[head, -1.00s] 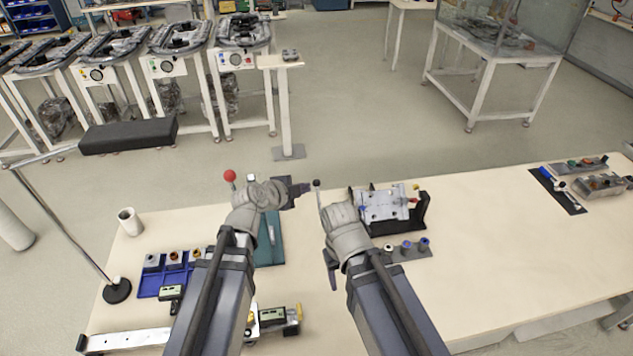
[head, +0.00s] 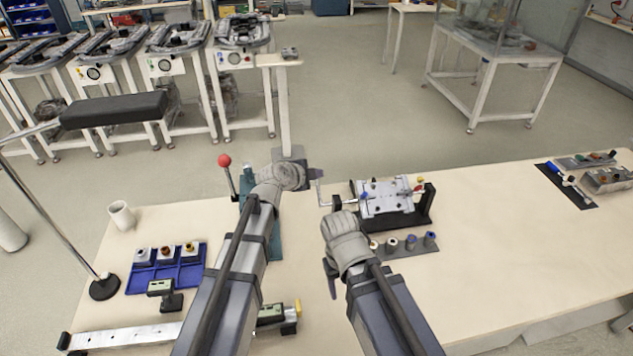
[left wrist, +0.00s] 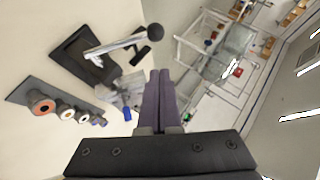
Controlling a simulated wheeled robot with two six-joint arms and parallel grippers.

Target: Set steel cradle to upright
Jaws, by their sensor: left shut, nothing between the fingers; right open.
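The steel cradle (head: 385,199) is a pale metal block on a black stand (head: 428,208), right of centre in the head view. A crank (head: 337,203) sticks out from its left side. In the left wrist view the crank's black ball knob (left wrist: 154,31) shows clear of my fingers, and the cradle (left wrist: 122,92) is partly hidden behind them. My left gripper (head: 316,174) is shut and empty, above and left of the cradle by the crank's end; its closed fingers (left wrist: 158,85) fill the wrist view's middle. My right gripper (head: 331,280) is open, low in front of the cradle.
A row of bushings (head: 411,243) stands in front of the cradle. A red-knobbed lever (head: 225,161) stands behind my left arm. A blue tray (head: 135,283) and a white cup (head: 121,215) are at left.

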